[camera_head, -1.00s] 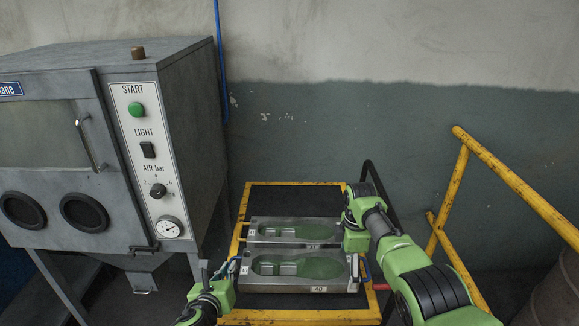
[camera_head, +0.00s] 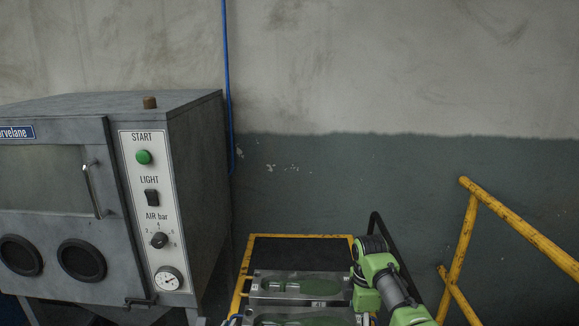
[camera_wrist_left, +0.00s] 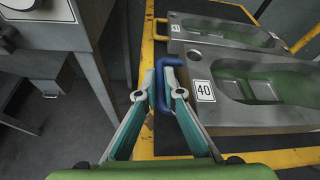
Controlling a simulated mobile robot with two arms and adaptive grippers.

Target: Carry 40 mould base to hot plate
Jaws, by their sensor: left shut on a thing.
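The 40 mould base (camera_wrist_left: 245,112) is a grey metal block with a green sole-shaped cavity and a white "40" label. It lies on the dark top of a yellow-edged stand; its upper part shows at the bottom of the head view (camera_head: 305,318). My left gripper (camera_wrist_left: 165,75) is shut on the blue handle (camera_wrist_left: 160,118) at its label end. The left gripper is out of the head view. My right arm reaches the right end of the moulds in the head view; its fingertips are hidden. I see no hot plate that I can identify.
A second, similar mould (camera_head: 300,286) lies just behind the 40 mould base on the stand (camera_head: 300,238). A grey cabinet (camera_head: 190,130) with a START panel stands at left. A yellow railing (camera_head: 515,225) is at right. A wall is close behind.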

